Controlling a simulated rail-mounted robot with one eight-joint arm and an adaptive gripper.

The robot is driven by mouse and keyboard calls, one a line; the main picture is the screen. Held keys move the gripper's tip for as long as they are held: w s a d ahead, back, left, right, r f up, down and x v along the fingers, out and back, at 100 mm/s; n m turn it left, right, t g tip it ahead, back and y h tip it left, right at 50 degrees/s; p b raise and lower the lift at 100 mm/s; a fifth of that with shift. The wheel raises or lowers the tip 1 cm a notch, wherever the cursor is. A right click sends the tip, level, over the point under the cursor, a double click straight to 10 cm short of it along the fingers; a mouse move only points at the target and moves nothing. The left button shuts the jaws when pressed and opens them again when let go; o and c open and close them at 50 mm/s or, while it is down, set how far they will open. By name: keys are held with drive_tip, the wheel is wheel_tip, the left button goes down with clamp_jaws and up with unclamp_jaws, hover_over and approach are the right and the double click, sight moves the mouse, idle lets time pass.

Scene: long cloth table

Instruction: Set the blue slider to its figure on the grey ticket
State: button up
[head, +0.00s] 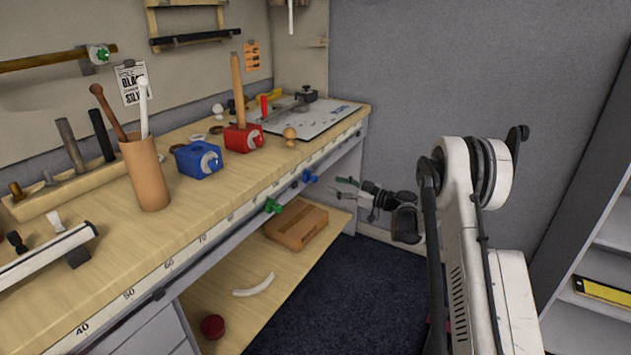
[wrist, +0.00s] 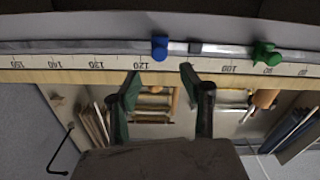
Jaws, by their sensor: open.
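The blue slider (head: 309,176) sits on the rail along the bench's front edge. It also shows in the wrist view (wrist: 160,47), a little to the 100 side of the scale's 120 mark. My gripper (head: 345,187) is open and empty in front of the bench edge, to the right of the blue slider in the head view. In the wrist view my fingertips (wrist: 160,72) are apart, and the blue slider shows beyond and between them, with no visible contact. The printed scale (wrist: 100,65) appears upside down there. I cannot make out a grey ticket in either view.
A green slider (head: 273,206) sits on the same rail, also in the wrist view (wrist: 265,53). A white card (head: 132,82) with black lettering hangs on the wall. Blue (head: 198,160) and red (head: 243,138) boxes stand on the bench. A brown box (head: 296,228) lies on the lower shelf.

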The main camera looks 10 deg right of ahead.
sight(316, 179)
drive_tip(key=b+x, duration=0.1)
drive_tip(key=x, duration=0.8)
drive_tip(key=shift+w, duration=0.1)
clamp_jaws()
